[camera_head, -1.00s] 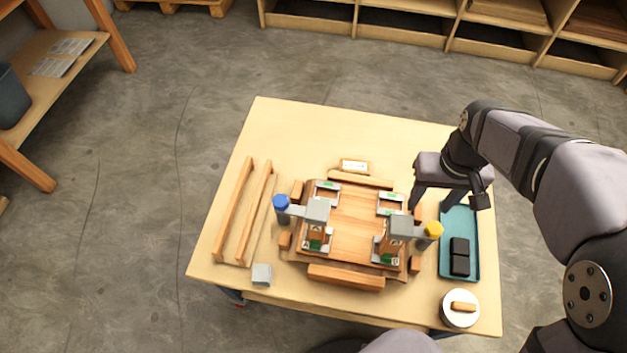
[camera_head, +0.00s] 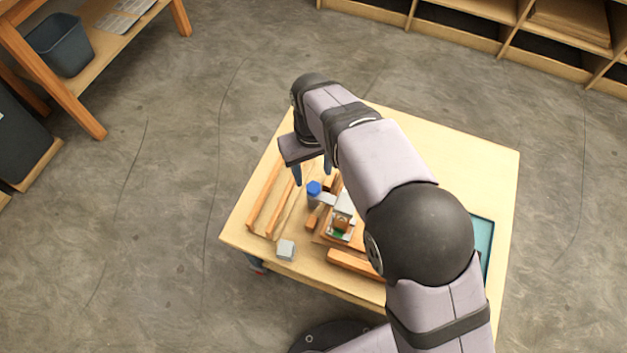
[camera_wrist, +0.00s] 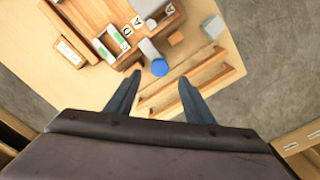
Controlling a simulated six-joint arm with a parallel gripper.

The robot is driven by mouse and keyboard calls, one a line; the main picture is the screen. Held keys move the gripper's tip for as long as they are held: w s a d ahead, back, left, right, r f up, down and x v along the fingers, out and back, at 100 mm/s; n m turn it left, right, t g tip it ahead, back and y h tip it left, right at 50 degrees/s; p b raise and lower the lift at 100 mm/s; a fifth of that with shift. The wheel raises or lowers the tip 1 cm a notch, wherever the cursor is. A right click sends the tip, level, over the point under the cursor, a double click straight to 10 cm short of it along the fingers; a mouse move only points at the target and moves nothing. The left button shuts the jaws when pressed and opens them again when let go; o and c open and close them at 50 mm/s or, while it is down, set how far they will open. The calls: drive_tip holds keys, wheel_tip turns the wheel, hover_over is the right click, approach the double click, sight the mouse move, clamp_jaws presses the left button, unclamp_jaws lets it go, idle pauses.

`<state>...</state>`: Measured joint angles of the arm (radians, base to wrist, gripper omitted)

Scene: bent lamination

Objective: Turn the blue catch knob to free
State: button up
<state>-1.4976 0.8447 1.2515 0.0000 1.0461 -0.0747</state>
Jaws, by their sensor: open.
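The blue catch knob (camera_head: 314,188) sits atop a dark post at the left side of the wooden fixture (camera_head: 352,261). A grey arm runs right from the knob to a grey block. In the wrist view the blue knob (camera_wrist: 160,67) lies just beyond the fingertips, roughly midway between them. My gripper (camera_head: 312,182) is open and empty, just behind the knob and apparently above it. In the wrist view both fingers of my gripper (camera_wrist: 160,76) are spread.
Two wooden rails (camera_head: 274,199) lie left of the knob. A grey cube (camera_head: 286,250) sits near the table's front edge. A teal tray (camera_head: 485,240) is partly hidden by my arm. The table's back right (camera_head: 470,150) is clear.

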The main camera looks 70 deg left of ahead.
sight(313, 187)
drive_tip(key=shift+f, duration=3.25)
drive_tip(key=shift+c, duration=0.2)
drive_tip(key=c, duration=1)
